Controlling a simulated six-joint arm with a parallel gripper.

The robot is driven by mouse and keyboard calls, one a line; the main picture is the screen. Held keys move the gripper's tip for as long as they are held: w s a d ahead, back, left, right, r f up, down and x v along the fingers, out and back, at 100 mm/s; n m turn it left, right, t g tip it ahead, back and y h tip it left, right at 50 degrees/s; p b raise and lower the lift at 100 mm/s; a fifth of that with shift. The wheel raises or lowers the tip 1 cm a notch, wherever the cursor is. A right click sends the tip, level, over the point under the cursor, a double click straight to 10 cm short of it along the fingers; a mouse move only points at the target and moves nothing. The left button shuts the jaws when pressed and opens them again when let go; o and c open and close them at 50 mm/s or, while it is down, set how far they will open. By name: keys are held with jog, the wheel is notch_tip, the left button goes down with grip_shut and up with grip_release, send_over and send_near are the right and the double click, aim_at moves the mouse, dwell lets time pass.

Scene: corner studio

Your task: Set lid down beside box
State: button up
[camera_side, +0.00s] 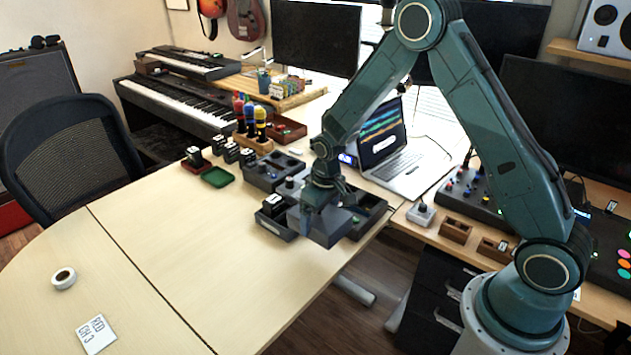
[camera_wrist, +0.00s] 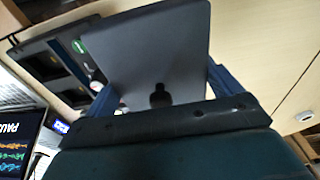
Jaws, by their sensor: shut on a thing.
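My gripper (camera_side: 318,200) points down over the front edge of a dark box with compartments (camera_side: 375,208). It is shut on a flat dark grey lid (camera_side: 330,232). In the wrist view the lid (camera_wrist: 150,45) lies between the two blue fingers of my gripper (camera_wrist: 148,62), with a small black knob near its lower edge. The lid overlaps the box in the side view and covers part of it. In the wrist view the box (camera_wrist: 28,48) shows to the left of the lid, with open compartments. I cannot tell whether the lid touches the box.
The pale table (camera_side: 190,250) is widely clear left of the box. The table edge is close at right.

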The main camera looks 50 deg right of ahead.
aim_at(323, 215)
jog(key=shift+f, duration=2.15)
jog(key=shift+f, duration=1.9)
jog(key=shift+f, duration=0.2)
jog(key=o, duration=0.7)
jog(key=shift+o, duration=0.2)
jog(key=shift+r, duration=0.15)
jog(key=shift+s+r, duration=0.25)
jog(key=shift+r, duration=1.75)
jog(key=shift+s+r, duration=0.2)
jog(key=shift+r, duration=1.8)
jog(key=shift+s+r, duration=0.25)
jog(key=shift+r, duration=1.75)
